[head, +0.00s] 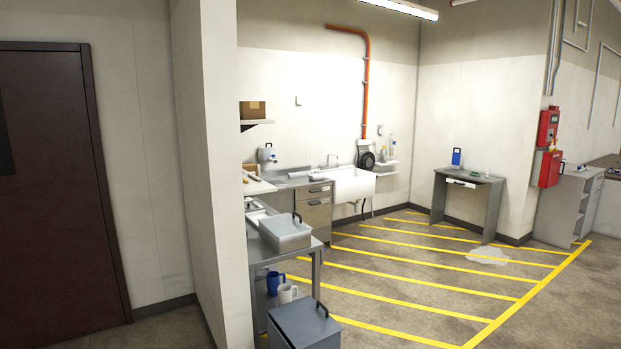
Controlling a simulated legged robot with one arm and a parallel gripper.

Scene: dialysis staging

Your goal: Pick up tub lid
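A grey metal tub (287,241) stands on the steel table behind the wall corner. A flat grey lid (281,227) with a dark upright handle appears to cover it. A second, larger grey box (303,330) stands lower, at the bottom edge of the view, with a flat top and a dark handle; its lower part is cut off. I cannot tell from here whether its top is a separate lid. My gripper is not in view.
A white wall end (222,170) stands left of the steel table (316,262). Blue and white jugs (287,293) sit on its lower shelf. A sink (352,185) and small desk (466,186) stand farther back. The yellow-striped floor (420,270) is mostly clear.

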